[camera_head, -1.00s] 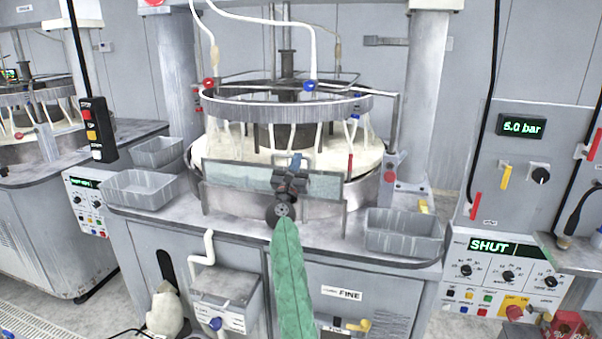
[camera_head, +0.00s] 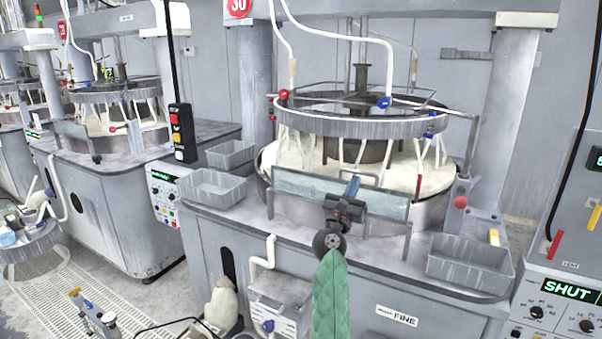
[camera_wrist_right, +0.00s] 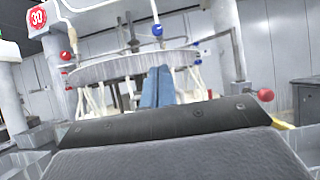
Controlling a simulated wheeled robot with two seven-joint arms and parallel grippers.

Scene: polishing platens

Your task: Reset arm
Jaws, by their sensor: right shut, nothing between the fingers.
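My right gripper (camera_head: 352,186) is at the end of the green-sleeved arm and points away from me. Its blue fingers are together, with nothing visible between them; they also show in the right wrist view (camera_wrist_right: 157,87). In the head view it appears in front of the clear splash guard (camera_head: 300,190) of the polishing machine. I cannot tell whether it touches the guard. The machine's ring (camera_head: 340,124) and pale platen (camera_head: 285,160) are behind it. My left gripper is not in view.
Grey trays stand on the bench at left (camera_head: 212,199) and right (camera_head: 470,279). A red button (camera_head: 460,202) is right of the guard. A control panel (camera_head: 560,300) reads SHUT at far right. Another polishing machine (camera_head: 110,200) and a round side table (camera_head: 35,250) are at left.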

